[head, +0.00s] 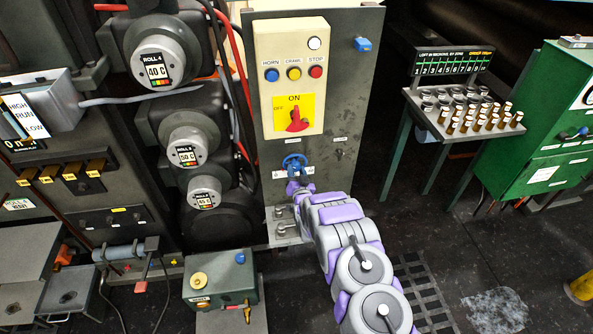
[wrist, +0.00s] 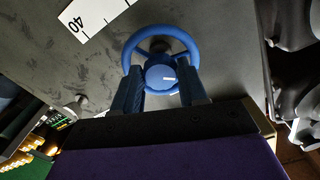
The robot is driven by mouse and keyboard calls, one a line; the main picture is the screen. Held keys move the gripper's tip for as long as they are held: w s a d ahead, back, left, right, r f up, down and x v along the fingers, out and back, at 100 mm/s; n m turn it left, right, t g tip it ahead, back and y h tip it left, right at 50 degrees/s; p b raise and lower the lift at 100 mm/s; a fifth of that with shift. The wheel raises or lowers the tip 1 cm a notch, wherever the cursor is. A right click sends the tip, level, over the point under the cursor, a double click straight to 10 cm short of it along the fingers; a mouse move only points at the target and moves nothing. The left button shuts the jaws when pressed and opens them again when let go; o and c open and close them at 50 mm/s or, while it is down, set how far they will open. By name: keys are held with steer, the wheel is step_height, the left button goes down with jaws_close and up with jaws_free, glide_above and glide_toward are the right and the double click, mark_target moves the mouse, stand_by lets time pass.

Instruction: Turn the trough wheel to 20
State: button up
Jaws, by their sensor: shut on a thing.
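The trough wheel is a small blue handwheel (head: 293,160) low on the grey panel below the control box. It also shows in the wrist view (wrist: 160,31), with a round hub that bears a short white mark pointing right. My gripper (head: 296,183) reaches the wheel from below and front. In the wrist view its two dark fingers (wrist: 160,78) stand on either side of the hub, shut on the wheel. A white scale strip (wrist: 93,17) beside the wheel shows "40" upside down; the rest of the scale is cut off or hidden.
A cream control box (head: 290,75) with buttons and a red switch is above the wheel. Rolls and hoses (head: 185,130) stand at left. A green box (head: 222,281) sits low in front.

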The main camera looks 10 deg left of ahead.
steer(key=n, duration=0.3)
steer(key=n+p, duration=0.1)
steer(key=n, duration=0.1)
steer(key=shift+s+f+n, duration=0.15)
steer(key=shift+f+n, duration=0.15)
steer(key=shift+f, duration=0.05)
steer(key=n, duration=0.6)
steer(key=shift+d+p, duration=0.2)
steer(key=shift+p, duration=0.15)
steer(key=n+p, duration=0.2)
steer(key=n, duration=0.4)
steer(key=shift+r+n, duration=0.15)
steer(key=shift+n, duration=0.15)
steer(key=n+p, duration=0.3)
steer(key=n, duration=0.2)
steer(key=shift+r+n, duration=0.15)
steer(key=shift+n, duration=0.15)
steer(key=n+p, duration=0.3)
steer(key=n, duration=0.1)
steer(key=shift+n, duration=0.3)
steer(key=n, duration=0.3)
steer(key=shift+n, duration=0.3)
steer(key=n+b, duration=0.2)
steer(key=n, duration=0.3)
steer(key=shift+a, duration=0.15)
steer(key=n+b, duration=0.3)
steer(key=n, duration=0.1)
steer(key=shift+n, duration=0.4)
steer(key=shift+r+n, duration=0.1)
steer(key=shift+n, duration=0.4)
